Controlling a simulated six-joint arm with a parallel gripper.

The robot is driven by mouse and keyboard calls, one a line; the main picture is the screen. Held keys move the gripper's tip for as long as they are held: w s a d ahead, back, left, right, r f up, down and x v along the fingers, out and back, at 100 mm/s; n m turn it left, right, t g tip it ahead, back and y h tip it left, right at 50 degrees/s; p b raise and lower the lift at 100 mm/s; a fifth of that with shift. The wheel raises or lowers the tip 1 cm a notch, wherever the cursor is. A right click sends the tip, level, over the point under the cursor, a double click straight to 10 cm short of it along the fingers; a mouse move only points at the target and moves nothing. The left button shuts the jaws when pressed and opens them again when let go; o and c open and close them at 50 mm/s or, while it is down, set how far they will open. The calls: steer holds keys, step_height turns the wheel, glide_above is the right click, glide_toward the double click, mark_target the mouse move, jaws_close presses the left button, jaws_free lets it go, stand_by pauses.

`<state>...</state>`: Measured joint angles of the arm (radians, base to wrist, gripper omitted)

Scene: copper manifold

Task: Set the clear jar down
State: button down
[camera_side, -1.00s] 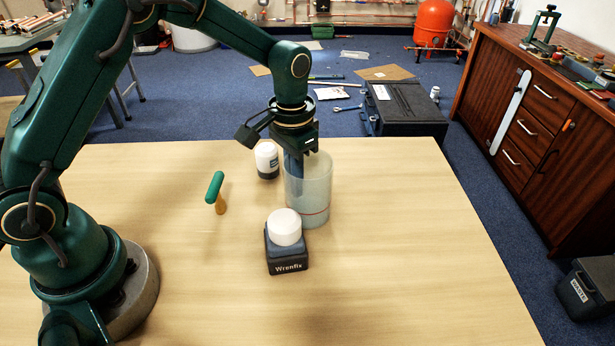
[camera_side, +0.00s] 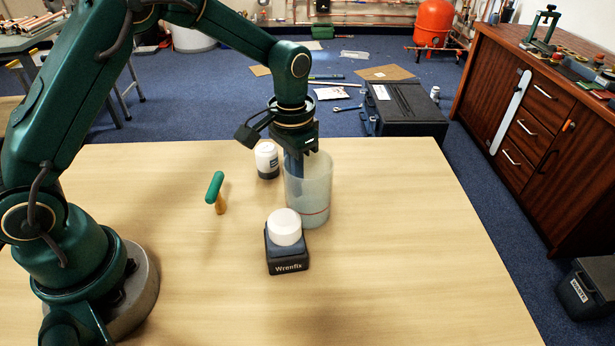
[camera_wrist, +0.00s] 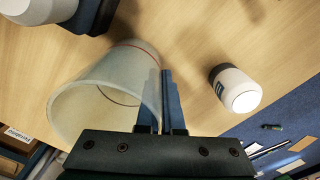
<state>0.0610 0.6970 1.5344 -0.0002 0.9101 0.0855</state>
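The clear jar (camera_side: 316,190) is a tall, frosted, see-through cup with a red line near its base. It is upright by the right side of the table, and its base appears to be at the tabletop. In the wrist view the jar (camera_wrist: 95,100) opens toward the camera. My gripper (camera_side: 296,178) points down at the jar's left rim. In the wrist view its two blue fingers (camera_wrist: 160,100) straddle the jar's right wall, one inside and one outside, close together. It looks shut on that wall; the exact contact is hard to see.
A black Wrenfix block with a white round top (camera_side: 285,228) stands just in front of the jar. A white bottle with a dark base (camera_side: 267,160) stands behind left. A green-handled tool (camera_side: 215,190) is farther left. The table (camera_side: 420,240) is clear to the right and front.

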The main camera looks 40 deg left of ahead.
stand_by(0.6)
steer(key=shift+w+r, duration=0.1)
steer(key=shift+r, duration=0.45)
steer(key=r, duration=0.2)
steer(key=a+r, duration=0.1)
steer(key=shift+s+a+r, duration=0.1)
steer(key=shift+s+r, duration=0.1)
steer(key=shift+r, duration=0.2)
steer(key=s+a+r, duration=0.4)
steer(key=a+r, duration=0.2)
steer(key=a, duration=0.3)
steer(key=r, duration=0.2)
glide_above(288, 157)
steer(key=w+d, duration=0.2)
steer(key=d, duration=0.2)
steer(key=s+d+f+m, duration=0.1)
steer(key=s+d+m, duration=0.15)
steer(key=d, duration=0.75)
steer(key=s+d+f+m, duration=0.2)
steer(key=s+d+f, duration=0.1)
steer(key=s+d, duration=0.2)
steer(key=shift+n, duration=0.25)
steer(key=f, duration=0.8)
steer(key=shift+w+d+f, duration=0.15)
steer(key=shift+w+f, duration=0.15)
steer(key=shift+f, duration=0.05)
